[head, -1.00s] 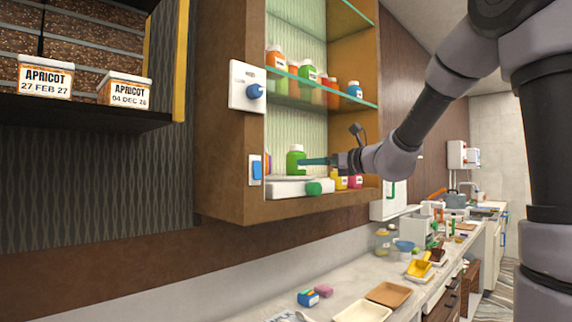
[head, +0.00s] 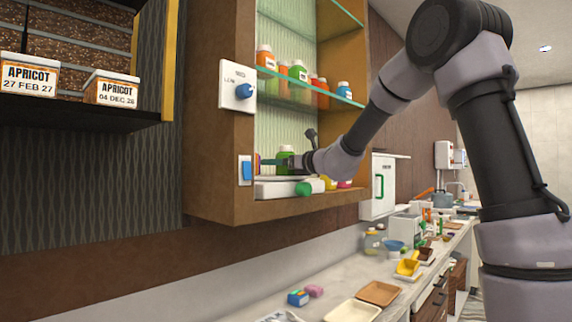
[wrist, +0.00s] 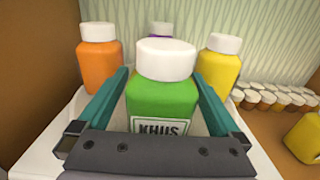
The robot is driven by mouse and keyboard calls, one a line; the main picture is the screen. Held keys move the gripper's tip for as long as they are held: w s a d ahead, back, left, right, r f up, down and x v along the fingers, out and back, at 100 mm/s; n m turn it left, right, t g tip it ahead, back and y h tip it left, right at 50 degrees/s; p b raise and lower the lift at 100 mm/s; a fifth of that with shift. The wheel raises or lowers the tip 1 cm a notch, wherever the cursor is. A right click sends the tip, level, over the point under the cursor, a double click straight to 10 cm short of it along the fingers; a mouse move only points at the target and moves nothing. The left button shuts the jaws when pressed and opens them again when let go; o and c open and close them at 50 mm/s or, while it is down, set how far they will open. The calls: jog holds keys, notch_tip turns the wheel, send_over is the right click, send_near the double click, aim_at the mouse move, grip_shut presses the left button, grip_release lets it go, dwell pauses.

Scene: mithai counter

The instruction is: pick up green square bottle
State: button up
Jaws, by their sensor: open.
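The green square bottle (wrist: 160,105) has a white cap and a label reading KHUS. In the wrist view it stands upright between the two teal fingers of my gripper (wrist: 160,76), which are open on either side of it. I cannot tell whether either finger touches it. In the head view my gripper (head: 274,162) reaches into the lower shelf of the wall cabinet, and the green bottle (head: 285,152) shows partly behind a finger.
An orange bottle (wrist: 98,60), a yellow bottle (wrist: 218,65) and a purple bottle (wrist: 161,29) stand around the green one. A glass shelf (head: 310,99) with several bottles is above. The cabinet's left side wall (head: 215,150) is close to my gripper.

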jog(key=shift+c, duration=0.3)
jog(key=c, duration=1.5)
grip_shut()
jog(key=shift+r, duration=0.15)
